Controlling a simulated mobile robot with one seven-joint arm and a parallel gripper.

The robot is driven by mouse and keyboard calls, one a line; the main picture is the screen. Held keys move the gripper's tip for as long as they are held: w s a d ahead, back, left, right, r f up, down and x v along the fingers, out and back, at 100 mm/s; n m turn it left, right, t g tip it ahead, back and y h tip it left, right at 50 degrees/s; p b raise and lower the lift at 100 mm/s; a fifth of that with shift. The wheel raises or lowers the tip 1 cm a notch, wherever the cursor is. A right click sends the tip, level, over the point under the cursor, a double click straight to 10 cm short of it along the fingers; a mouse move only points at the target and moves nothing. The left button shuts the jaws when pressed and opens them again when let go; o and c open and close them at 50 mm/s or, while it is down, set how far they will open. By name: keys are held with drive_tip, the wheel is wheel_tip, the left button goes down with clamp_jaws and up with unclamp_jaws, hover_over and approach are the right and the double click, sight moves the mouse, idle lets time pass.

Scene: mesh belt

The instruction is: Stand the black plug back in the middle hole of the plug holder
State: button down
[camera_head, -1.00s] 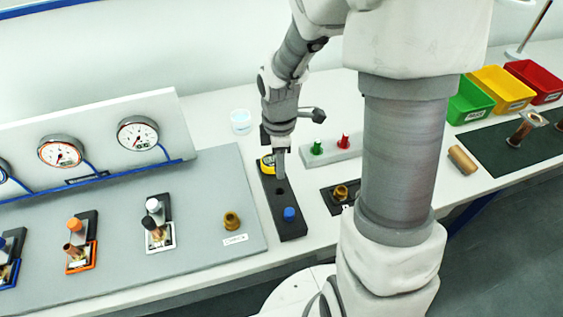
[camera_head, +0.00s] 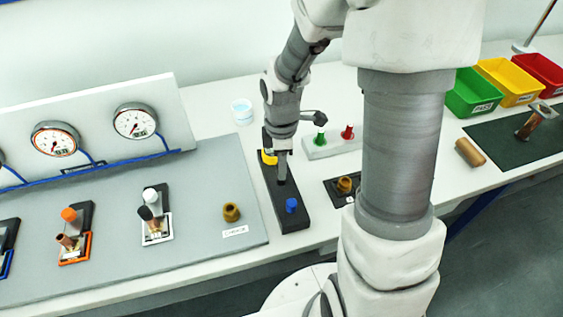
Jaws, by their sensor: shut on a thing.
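The plug holder (camera_head: 291,222) is a long black block on the white bench, with a blue plug (camera_head: 291,205) at its near end and a yellow plug (camera_head: 268,157) at its far end. My gripper (camera_head: 282,179) points down over the middle of the holder, between these two plugs. It is shut on the black plug, which is hard to make out against the black block. The gripper and plug hide the middle hole. I cannot tell whether the plug's lower end is inside the hole.
A grey block with green and red plugs (camera_head: 347,132) stands behind right of the holder. A brass fitting on a dark plate (camera_head: 344,185) is close on the right. The grey panel (camera_head: 190,258) with gauges and fittings lies left. My column blocks part of the bench.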

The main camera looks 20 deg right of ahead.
drive_tip(key=shift+f, duration=0.6)
drive_tip(key=shift+f+b, duration=1.05)
drive_tip(key=shift+f, duration=0.4)
idle(1.4)
drive_tip(key=c, duration=0.6)
unclamp_jaws()
drive_tip(key=shift+o, duration=0.2)
wheel_tip(320, 180, up, 18)
drive_tip(key=p, duration=0.2)
drive_tip(key=shift+f, duration=0.25)
